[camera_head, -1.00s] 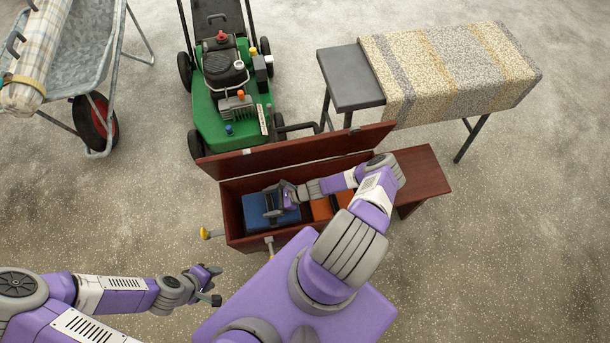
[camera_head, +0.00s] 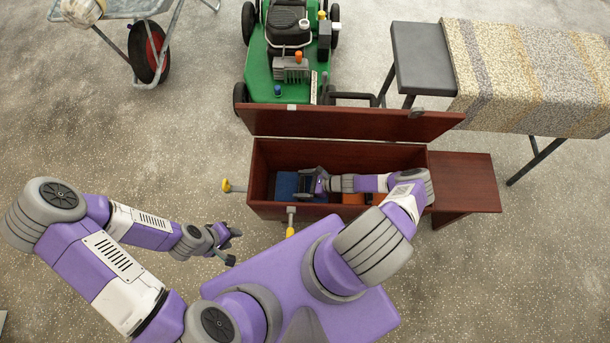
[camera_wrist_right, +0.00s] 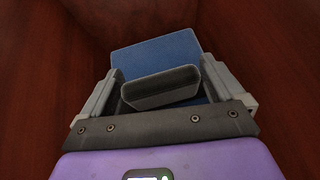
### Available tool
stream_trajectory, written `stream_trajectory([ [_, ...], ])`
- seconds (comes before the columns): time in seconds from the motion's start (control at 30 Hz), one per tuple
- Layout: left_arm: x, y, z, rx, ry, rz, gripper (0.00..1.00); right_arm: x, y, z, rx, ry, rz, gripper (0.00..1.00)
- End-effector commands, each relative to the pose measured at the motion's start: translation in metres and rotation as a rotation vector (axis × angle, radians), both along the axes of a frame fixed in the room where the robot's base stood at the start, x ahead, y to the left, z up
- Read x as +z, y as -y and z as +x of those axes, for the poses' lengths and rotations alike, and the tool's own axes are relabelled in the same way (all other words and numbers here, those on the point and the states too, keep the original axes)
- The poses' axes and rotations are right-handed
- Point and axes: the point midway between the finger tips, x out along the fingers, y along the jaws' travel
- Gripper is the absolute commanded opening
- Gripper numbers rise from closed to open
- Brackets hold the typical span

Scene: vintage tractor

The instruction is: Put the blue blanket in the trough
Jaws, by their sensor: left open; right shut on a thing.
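The blue blanket (camera_head: 286,184) looks like a folded block inside the left part of an open reddish-brown wooden chest (camera_head: 335,211). My left gripper (camera_head: 232,247) is open and empty, outside the chest over the floor. I cannot make out a trough in view.
The chest's raised lid (camera_head: 350,122) stands behind the opening. An orange item (camera_head: 355,199) lies inside, right of the blanket. A green mower (camera_head: 258,75), a cloth-covered bench (camera_head: 530,80) and a wheelbarrow (camera_head: 150,50) stand beyond. The floor at left is open.

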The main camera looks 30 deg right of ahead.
Motion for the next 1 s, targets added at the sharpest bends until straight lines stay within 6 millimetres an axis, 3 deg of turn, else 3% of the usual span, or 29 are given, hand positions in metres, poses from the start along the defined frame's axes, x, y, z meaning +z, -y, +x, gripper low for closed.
stream_trajectory([
  [0.3, -0.022, 0.000, 0.000, 0.000, 0.000, 0.000, 0.43, -0.036, -0.002, 0.001, 0.000, 0.002, 0.004, 0.16],
  [0.67, -0.020, 0.000, 0.000, 0.000, 0.000, 0.000, 0.43, -0.038, -0.001, 0.001, 0.002, 0.002, 0.004, 0.16],
  [0.7, -0.020, 0.000, 0.000, 0.000, 0.000, 0.000, 0.43, -0.039, -0.001, 0.000, 0.001, 0.001, 0.002, 0.98],
  [1.0, -0.020, 0.000, 0.000, 0.000, 0.000, 0.000, 0.43, -0.037, 0.000, 0.000, 0.000, 0.001, 0.001, 1.00],
])
